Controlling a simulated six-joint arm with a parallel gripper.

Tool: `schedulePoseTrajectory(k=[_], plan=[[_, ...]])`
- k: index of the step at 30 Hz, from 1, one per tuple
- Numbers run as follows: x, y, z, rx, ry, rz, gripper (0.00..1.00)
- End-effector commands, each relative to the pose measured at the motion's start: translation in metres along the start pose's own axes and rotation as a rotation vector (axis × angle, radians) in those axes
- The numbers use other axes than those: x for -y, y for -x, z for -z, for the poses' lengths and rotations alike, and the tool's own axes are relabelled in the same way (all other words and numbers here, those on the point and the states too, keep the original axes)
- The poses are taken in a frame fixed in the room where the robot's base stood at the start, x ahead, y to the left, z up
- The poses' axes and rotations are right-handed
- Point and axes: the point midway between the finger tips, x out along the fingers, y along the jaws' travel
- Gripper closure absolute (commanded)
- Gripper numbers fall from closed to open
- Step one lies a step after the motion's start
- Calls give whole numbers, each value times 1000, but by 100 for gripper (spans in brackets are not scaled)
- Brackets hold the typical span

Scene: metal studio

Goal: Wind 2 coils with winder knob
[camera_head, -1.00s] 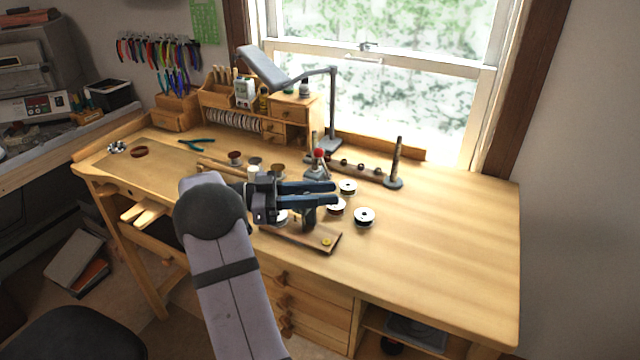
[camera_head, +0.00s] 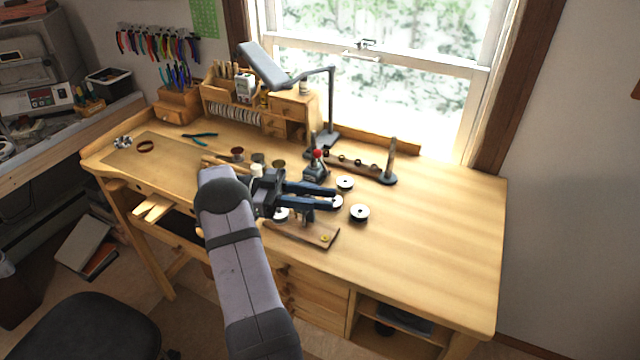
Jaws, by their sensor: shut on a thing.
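The winder stands near the front of the bench, with a flat brown wooden base (camera_head: 303,233) and a yellow disc (camera_head: 325,238) at its right end. My gripper (camera_head: 335,198) is directly over the winder, its dark blue fingers pointing right. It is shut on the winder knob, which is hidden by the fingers. Most of the winder's upright part is also covered by my gripper. White spools with dark centres lie around it: one behind (camera_head: 345,183), one to the right (camera_head: 359,212), and one partly hidden left of the fingers (camera_head: 281,214). I cannot make out the wire or coil.
A small stand with a red ball (camera_head: 318,154) is behind the spools. A rack with an upright post (camera_head: 391,160) stands farther back. Small jars (camera_head: 257,158), pliers (camera_head: 201,138) and a desk lamp (camera_head: 264,66) are at the back left. The bench's right side is clear.

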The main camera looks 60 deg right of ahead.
Motion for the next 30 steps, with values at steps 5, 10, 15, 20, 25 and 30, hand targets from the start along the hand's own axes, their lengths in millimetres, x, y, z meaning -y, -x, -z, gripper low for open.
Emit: schedulePoseTrajectory(k=[5,10,15,20,25,30], plan=[[0,-1,4,-2,-5,-16,97],[-2,-2,2,-4,-7,-25,97],[-2,-2,1,-5,-7,-28,97],[-2,-2,1,-5,-6,-28,97],[-2,-2,1,-5,-5,-29,56],[-3,-1,1,-4,-4,-28,56]])
